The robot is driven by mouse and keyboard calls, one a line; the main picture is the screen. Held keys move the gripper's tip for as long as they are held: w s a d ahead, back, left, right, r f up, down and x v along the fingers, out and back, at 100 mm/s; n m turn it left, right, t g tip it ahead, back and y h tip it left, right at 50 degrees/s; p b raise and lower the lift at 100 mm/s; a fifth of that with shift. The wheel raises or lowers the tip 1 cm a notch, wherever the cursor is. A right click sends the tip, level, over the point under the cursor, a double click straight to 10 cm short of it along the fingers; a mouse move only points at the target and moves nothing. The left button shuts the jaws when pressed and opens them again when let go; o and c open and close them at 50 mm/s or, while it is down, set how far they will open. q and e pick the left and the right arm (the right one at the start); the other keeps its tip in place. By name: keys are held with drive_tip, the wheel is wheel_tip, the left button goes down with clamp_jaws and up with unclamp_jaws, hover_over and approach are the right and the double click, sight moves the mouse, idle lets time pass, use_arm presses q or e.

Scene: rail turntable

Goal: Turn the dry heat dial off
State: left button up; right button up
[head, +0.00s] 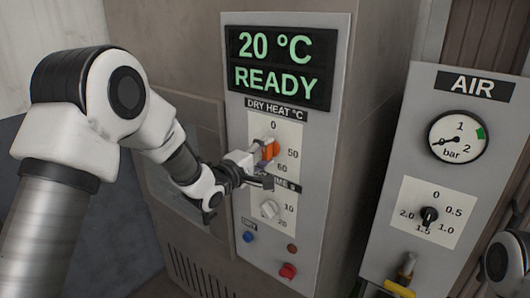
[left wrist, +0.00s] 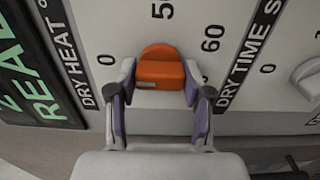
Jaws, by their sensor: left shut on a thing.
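The dry heat dial is an orange knob (head: 269,148) on the grey control panel, below the "DRY HEAT °C" label. It also shows in the left wrist view (left wrist: 160,68), with a small pale mark near its lower left edge. The scale around it shows 0, 50 and 60. My left gripper (head: 258,163) reaches in from the left and is shut on the dial, one finger on each side. The wrist view shows both fingertips (left wrist: 160,85) against the knob's sides. Which number the dial points to is unclear. My right gripper is out of view.
The display (head: 277,66) above reads "20 °C READY". A dry time dial (head: 269,209), a blue button (head: 248,237) and a red knob (head: 288,270) sit below.

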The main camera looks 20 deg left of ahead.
use_arm(q)
drive_tip(key=shift+r, duration=0.1)
drive_tip(key=o, duration=0.9)
drive_tip(key=shift+o, duration=1.3)
drive_tip(key=shift+a, duration=0.1)
drive_tip(key=v, duration=1.2)
